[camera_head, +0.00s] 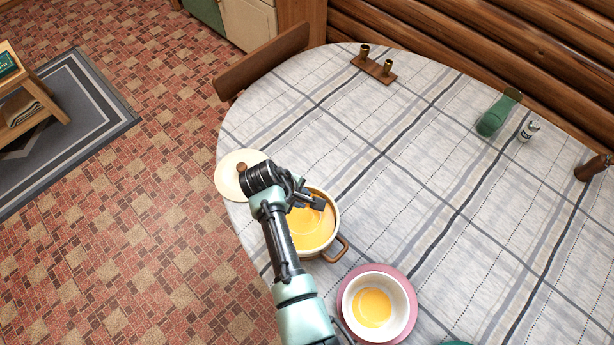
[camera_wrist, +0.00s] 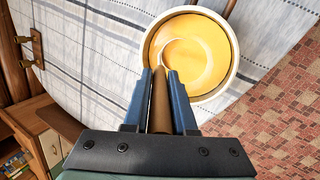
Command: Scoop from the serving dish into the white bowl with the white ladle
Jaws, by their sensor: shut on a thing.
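The serving dish (camera_head: 334,211) is a cream pot with brown handles, full of orange-yellow soup, near the table's left edge. My gripper (camera_head: 315,200) is above it. In the wrist view my gripper (camera_wrist: 160,73) is shut on the brown handle of the white ladle (camera_wrist: 160,108). The handle points into the serving dish (camera_wrist: 147,52). The ladle's head lies in the soup, with only a pale curved rim showing. The white bowl (camera_head: 351,300) stands to the lower right of the dish, with some yellow soup in it.
A pink plate (camera_head: 391,271) lies under the bowl. A cream lid (camera_head: 227,184) lies left of the dish. The middle of the table is clear.

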